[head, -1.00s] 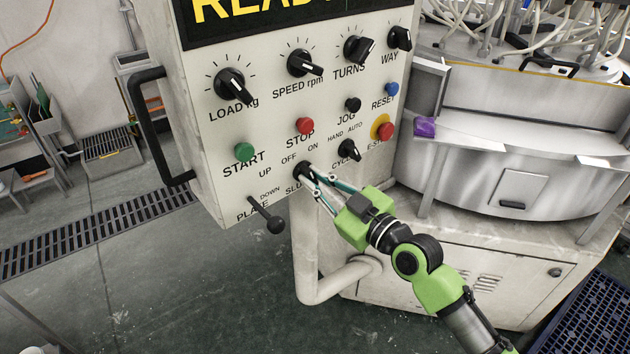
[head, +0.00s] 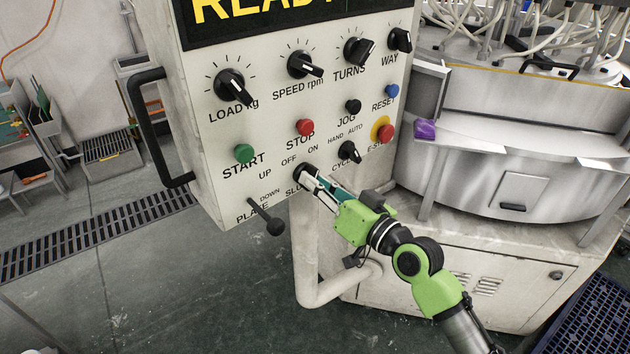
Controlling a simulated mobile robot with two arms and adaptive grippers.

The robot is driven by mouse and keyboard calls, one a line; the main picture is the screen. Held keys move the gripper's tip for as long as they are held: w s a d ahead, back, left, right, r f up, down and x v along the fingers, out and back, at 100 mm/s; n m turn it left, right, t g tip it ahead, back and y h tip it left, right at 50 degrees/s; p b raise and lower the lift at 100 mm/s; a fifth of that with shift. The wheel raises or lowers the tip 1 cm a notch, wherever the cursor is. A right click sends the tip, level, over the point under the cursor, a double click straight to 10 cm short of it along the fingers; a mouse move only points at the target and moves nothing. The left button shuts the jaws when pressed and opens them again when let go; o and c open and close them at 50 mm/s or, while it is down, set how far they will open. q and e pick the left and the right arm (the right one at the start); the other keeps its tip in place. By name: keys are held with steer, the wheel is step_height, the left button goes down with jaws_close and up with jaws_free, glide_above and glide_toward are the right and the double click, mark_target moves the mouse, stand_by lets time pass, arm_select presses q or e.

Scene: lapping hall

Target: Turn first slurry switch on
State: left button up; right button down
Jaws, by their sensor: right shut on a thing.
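The slurry switch (head: 300,172) is a black rotary knob at the lower edge of the cream control panel (head: 208,190), below the OFF and ON marks. Its label is partly hidden by my gripper. My right gripper (head: 308,177), green with slim fingers, is shut on the knob, coming from the lower right. The fingers cover much of the knob, so I cannot tell exactly which mark it points to. My left gripper is not in view.
The plate lever (head: 268,218) sticks out to the left of my gripper. The cycle knob (head: 349,152) and the red E-stop (head: 386,132) are to the right. Above are the green start button (head: 244,153) and red stop button (head: 305,127). A bent pipe (head: 308,260) runs below the panel.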

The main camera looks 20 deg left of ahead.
steer(key=shift+m, duration=0.5)
steer(key=c, duration=2.1)
jaws_free()
steer(key=v, duration=1.2)
